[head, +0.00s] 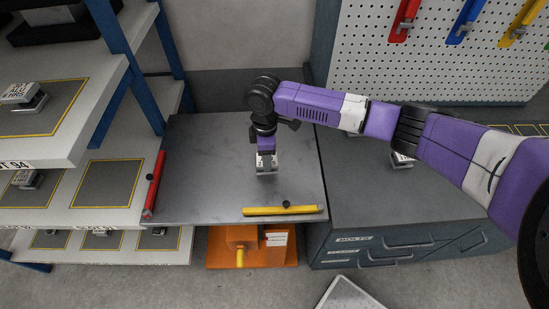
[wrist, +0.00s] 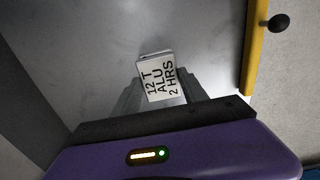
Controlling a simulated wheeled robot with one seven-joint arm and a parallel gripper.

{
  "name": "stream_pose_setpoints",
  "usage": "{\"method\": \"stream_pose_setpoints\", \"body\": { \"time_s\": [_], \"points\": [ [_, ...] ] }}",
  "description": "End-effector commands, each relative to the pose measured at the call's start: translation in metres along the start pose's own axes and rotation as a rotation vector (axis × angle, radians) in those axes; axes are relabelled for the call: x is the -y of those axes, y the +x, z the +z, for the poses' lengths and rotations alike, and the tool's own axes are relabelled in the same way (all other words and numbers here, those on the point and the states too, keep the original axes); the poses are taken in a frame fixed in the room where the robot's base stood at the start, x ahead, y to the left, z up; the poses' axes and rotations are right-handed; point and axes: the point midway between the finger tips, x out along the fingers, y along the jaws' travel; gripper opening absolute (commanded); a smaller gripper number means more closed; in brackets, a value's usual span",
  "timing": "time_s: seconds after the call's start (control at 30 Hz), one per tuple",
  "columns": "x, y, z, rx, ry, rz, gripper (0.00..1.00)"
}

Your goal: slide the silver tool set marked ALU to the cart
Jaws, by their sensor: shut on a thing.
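The silver tool set (wrist: 161,80) has a white label reading "12 T ALU 2 HRS" in the wrist view. It also shows in the head view (head: 267,168), small, below my gripper (head: 266,153). My gripper is shut on it, with a finger on each side. The cart (head: 205,190) has a bare grey metal top, and the tool set is over the middle of it. I cannot tell whether its underside touches the top.
A red bar (head: 154,184) edges the cart's left side and a yellow bar (head: 280,210) its front. A shelf rack (head: 60,205) with other labelled sets stands left. A grey drawer cabinet (head: 370,205) adjoins on the right, with another set (head: 401,160) partly behind my arm.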

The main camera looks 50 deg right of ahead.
Motion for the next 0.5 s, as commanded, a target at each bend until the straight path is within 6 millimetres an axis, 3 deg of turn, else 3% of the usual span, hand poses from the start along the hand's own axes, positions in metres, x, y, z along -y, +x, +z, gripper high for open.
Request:
{"method": "stream_pose_setpoints", "body": {
  "time_s": [0.5],
  "points": [
    [-0.016, 0.001, -0.043, 0.000, -0.001, 0.000, 0.10]
  ]
}}
